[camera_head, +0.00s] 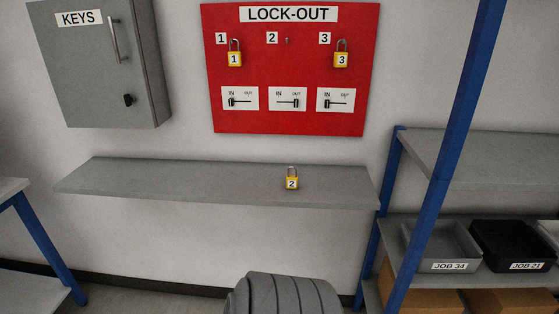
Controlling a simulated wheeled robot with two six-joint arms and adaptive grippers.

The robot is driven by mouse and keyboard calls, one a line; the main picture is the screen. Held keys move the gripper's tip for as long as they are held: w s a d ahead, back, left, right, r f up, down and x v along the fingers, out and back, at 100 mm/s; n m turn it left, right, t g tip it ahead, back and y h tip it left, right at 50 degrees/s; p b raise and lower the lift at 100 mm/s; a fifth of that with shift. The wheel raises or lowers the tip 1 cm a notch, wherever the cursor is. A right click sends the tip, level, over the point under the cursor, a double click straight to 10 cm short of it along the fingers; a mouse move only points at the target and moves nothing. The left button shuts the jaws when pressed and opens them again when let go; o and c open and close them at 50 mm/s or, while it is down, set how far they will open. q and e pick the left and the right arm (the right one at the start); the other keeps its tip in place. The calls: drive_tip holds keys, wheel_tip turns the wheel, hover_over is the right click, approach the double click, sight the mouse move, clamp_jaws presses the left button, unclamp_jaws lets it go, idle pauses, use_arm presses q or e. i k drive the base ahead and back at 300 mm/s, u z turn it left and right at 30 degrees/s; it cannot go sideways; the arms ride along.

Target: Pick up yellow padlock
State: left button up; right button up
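The middle hook (287,41), labelled 2, is bare. Neither of my grippers shows in the view.
A grey KEYS cabinet (95,75) hangs at the upper left. At the right a blue-framed rack (447,155) holds a grey JOB 34 tray (441,245) and a black JOB 21 tray (512,244). A blue-legged table (40,240) is at the left. The shelf around padlock 2 is clear.

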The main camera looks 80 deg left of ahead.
sight(292, 181)
drive_tip(key=u, duration=0.8)
drive_tip(key=i, duration=0.8)
drive_tip(key=u, duration=1.25)
drive_tip(key=i, duration=0.15)
